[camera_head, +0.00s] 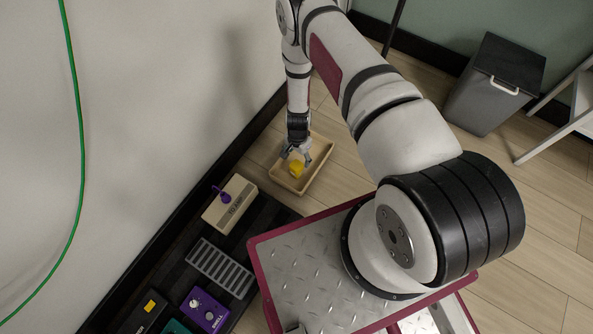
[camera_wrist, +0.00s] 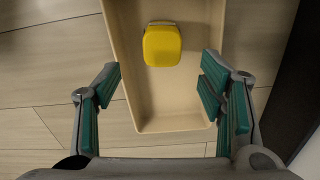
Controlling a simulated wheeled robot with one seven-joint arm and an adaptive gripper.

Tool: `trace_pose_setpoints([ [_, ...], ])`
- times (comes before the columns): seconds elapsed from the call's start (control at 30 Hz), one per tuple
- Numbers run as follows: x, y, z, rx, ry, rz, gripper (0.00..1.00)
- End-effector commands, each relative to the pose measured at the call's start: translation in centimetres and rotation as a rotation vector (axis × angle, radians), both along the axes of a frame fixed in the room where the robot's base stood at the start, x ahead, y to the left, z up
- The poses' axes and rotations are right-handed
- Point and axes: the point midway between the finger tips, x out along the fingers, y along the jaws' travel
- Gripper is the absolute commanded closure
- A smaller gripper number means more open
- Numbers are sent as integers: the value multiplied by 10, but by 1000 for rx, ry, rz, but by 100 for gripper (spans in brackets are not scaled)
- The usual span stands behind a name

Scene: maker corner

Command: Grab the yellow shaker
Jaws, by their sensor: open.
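The yellow shaker (camera_head: 296,169) sits in a shallow light wooden tray (camera_head: 314,178) on the floor. In the wrist view the shaker (camera_wrist: 162,45) is a rounded yellow block inside the tray (camera_wrist: 170,123), towards its far part. My gripper (camera_head: 297,151) is over the tray, close to the shaker in the head view. In the wrist view my gripper (camera_wrist: 162,88) is open and empty, with its teal-padded fingers spread wide. The shaker lies ahead of the fingertips, roughly between their lines. Nothing hides the shaker in the wrist view.
A grey bin (camera_head: 495,85) stands at the upper right. Bare wooden floor lies right of the tray.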

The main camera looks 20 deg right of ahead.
Motion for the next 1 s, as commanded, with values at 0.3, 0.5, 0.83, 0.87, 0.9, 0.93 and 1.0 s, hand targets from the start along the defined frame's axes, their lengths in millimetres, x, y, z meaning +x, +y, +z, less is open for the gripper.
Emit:
trace_pose_setpoints([
  [0.3,0,0,-40,0,1,2,37],
  [0.5,0,1,-49,0,0,2,37],
  [0.83,0,3,-91,0,1,1,37],
  [0.87,0,3,-92,0,0,1,37],
  [0.9,1,3,-93,0,0,1,37],
  [0.93,1,3,-93,0,0,1,37],
  [1.0,1,3,-92,0,0,1,37],
])
